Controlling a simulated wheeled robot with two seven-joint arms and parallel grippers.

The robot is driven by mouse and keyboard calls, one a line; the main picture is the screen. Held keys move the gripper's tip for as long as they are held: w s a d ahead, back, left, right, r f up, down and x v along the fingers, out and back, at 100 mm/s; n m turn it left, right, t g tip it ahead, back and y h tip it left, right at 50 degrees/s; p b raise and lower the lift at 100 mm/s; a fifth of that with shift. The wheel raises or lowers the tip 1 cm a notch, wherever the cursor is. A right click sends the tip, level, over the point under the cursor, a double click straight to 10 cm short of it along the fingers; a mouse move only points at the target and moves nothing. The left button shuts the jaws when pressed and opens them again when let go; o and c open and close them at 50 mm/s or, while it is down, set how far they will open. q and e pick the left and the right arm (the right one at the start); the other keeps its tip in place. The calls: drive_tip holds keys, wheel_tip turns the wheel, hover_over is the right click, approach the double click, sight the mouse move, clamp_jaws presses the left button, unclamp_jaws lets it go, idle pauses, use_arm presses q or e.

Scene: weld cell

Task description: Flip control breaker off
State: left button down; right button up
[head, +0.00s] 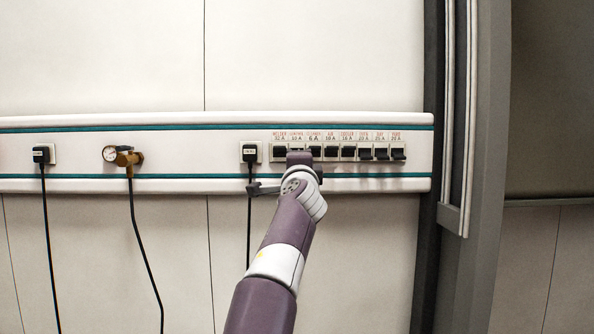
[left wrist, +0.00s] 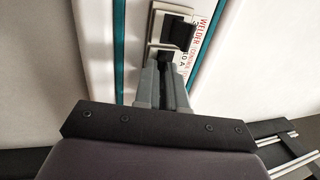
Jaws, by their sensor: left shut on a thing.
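A row of several breakers with black levers is set in a white wall rail, with red labels above. My left gripper (head: 298,158) is at the second breaker from the left, the control breaker (head: 297,147), and covers most of it. In the left wrist view the grey fingers (left wrist: 166,88) are close together, shut at the breaker row. The control lever is hidden behind them, so its position cannot be told. The welder breaker (head: 280,152), just left of it, also shows in the left wrist view (left wrist: 178,32) beyond the fingertips. My right gripper is not in view.
The third breaker (head: 315,152) is close to the right of my gripper. A black plug with a cable (head: 250,153) is left of the row. A gauge with a brass fitting and hose (head: 122,156) and another plug (head: 42,154) are farther left. A grey frame post (head: 480,150) stands right.

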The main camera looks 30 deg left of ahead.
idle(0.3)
use_arm(q)
drive_tip(key=c, duration=1.2)
unclamp_jaws()
drive_tip(key=b+v, duration=0.9)
drive_tip(key=v, duration=0.3)
drive_tip(key=shift+b, duration=0.3)
drive_tip(key=shift+s+f, duration=0.1)
